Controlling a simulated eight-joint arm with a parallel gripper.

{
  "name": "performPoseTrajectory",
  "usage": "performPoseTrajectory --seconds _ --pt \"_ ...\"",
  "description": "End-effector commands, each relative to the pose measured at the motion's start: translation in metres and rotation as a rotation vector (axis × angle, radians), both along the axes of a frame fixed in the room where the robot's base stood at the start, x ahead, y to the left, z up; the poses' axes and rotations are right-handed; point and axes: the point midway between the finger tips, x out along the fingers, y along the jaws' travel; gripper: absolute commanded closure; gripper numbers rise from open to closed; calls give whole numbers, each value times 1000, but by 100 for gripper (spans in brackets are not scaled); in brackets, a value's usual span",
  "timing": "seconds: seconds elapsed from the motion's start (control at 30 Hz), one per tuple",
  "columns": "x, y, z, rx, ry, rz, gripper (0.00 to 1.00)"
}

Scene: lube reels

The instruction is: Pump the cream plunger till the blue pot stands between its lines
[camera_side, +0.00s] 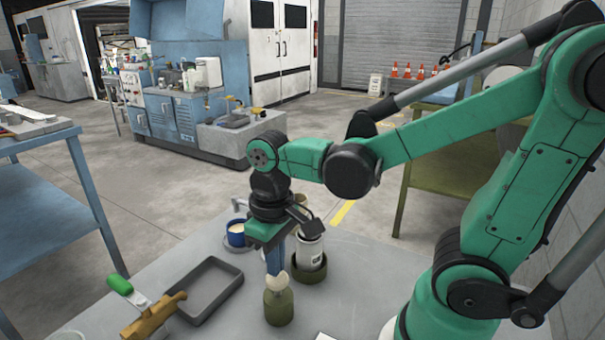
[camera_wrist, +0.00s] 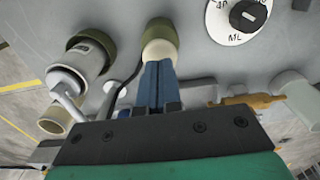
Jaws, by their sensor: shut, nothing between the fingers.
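The cream plunger (camera_side: 277,281) is a rounded knob on top of an olive-green pump body (camera_side: 279,307) on the grey table. In the wrist view the cream plunger (camera_wrist: 160,50) lies just beyond my fingertips. My gripper (camera_side: 275,270) is shut and empty, pointing down over the knob; its blue fingers (camera_wrist: 157,66) overlap the knob's edge in view. I cannot tell whether they press on it. The blue pot (camera_side: 236,234) stands behind and left of the gripper, with pale cream stuff inside. Its lines are too small to make out.
A white canister (camera_side: 310,251) sits in an olive holder right of my gripper. A dark tray (camera_side: 237,279), a brass-coloured fitting (camera_side: 153,314) and a green-handled tool (camera_side: 121,284) lie to the left. A dial marked ML (camera_wrist: 235,35) shows in the wrist view.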

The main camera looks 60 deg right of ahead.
Motion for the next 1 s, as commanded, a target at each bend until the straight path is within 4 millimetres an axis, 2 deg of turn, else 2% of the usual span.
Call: performPoseTrajectory --seconds 0.5,1.0 --pt "0 0 41 0 0 0 100" --pt "0 0 43 0 0 0 100"
